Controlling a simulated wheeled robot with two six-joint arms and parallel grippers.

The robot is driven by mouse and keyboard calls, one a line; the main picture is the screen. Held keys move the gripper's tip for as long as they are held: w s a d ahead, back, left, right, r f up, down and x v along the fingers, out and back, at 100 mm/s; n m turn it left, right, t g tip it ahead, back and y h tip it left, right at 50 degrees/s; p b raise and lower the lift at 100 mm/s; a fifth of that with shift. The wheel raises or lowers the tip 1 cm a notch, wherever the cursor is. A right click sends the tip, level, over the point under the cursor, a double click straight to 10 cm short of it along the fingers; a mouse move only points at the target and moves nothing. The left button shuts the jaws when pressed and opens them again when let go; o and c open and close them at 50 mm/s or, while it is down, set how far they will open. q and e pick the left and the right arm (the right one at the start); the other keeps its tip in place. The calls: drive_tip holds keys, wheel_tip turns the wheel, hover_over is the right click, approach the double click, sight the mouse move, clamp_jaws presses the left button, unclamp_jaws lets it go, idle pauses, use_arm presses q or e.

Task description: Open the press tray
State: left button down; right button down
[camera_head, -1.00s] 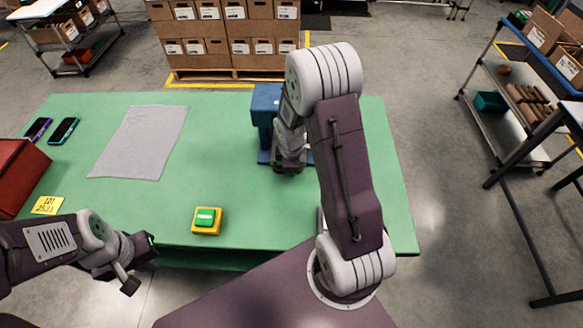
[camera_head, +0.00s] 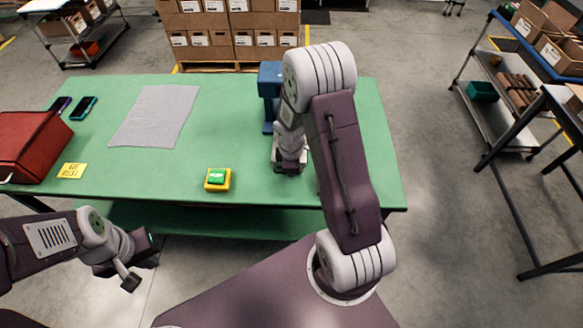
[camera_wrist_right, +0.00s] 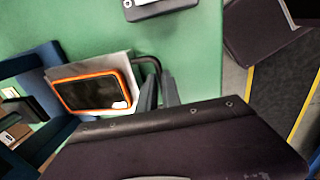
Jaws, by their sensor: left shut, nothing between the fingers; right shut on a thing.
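The blue press (camera_head: 269,80) stands on the green table, partly hidden behind my right arm. Its pale grey tray (camera_wrist_right: 92,69) sticks out from the blue frame, with an orange-rimmed phone (camera_wrist_right: 92,93) lying on it. A dark looped handle (camera_wrist_right: 151,64) is at the tray's edge. My right gripper (camera_wrist_right: 158,92) is shut on this handle; the exact grip is partly hidden by the wrist. In the head view the right gripper (camera_head: 290,165) points down near the table's front edge. My left gripper (camera_head: 133,268) is shut and empty, in front of the table at lower left.
A green button on a yellow box (camera_head: 217,180), a grey cloth (camera_head: 155,115), a red toolbox (camera_head: 35,147), a yellow note (camera_head: 72,170) and two phones (camera_head: 83,107) are on the table (camera_head: 225,130). Another device (camera_wrist_right: 160,6) lies beyond the handle. Shelves stand at right.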

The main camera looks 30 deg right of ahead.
drive_tip(key=shift+w+d+f, duration=0.1)
drive_tip(key=shift+w+d, duration=0.25)
drive_tip(key=shift+w, duration=0.2)
drive_tip(key=c, duration=1.5)
unclamp_jaws()
drive_tip(key=shift+s+a, duration=0.1)
drive_tip(key=shift+a, duration=0.05)
drive_tip(key=r, duration=0.3)
drive_tip(key=s+r+p, duration=0.1)
drive_tip(key=r, duration=0.5)
drive_tip(key=shift+s+a, duration=0.2)
drive_tip(key=shift+a, duration=0.2)
